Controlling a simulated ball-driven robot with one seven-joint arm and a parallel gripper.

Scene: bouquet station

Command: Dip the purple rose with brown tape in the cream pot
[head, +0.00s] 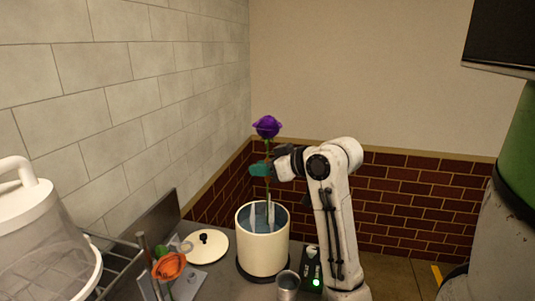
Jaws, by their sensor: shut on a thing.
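The purple rose (267,127) stands upright above the cream pot (262,253), bloom at the top. My gripper (262,169), with teal fingertips, is shut on the rose's stem above the pot's rim. The stem runs down from the fingers toward the pot's opening; I cannot tell exactly where its lower end is. Brown tape cannot be made out at this size. The pot is open, with blue inside and pale upright strips in it.
A cream lid (205,243) with a black knob lies left of the pot. An orange rose (168,266) is at the front left, near a clear white-topped container (45,245). A metal cup (288,284) stands close in front of the pot. A tiled wall (130,100) bounds the left.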

